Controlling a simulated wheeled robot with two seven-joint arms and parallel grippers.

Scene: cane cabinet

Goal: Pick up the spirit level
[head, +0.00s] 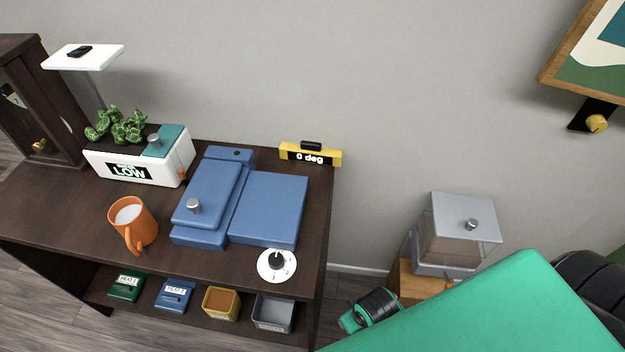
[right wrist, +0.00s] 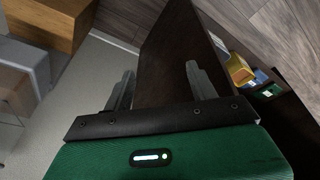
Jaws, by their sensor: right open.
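The spirit level (head: 324,161) is a yellow bar with a black display reading "0 deg" and a black piece on top. It rests at the back right corner of the dark cabinet top (head: 75,205), close to the wall. My right gripper (right wrist: 160,75) is open and empty in the right wrist view, its two grey fingers apart. The cabinet's dark side lies beyond and between them. The level does not show in that view. In the head view my green right arm is at the bottom right, well apart from the level, and the fingers cannot be made out. My left gripper is not in view.
Left of the level are a blue hinged case (head: 268,208), a white box reading "LOW" (head: 110,165) and an orange mug (head: 145,228). A white dial (head: 277,265) sits at the front right. A clear-lidded bin (head: 460,230) stands right of the cabinet, with a gap between.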

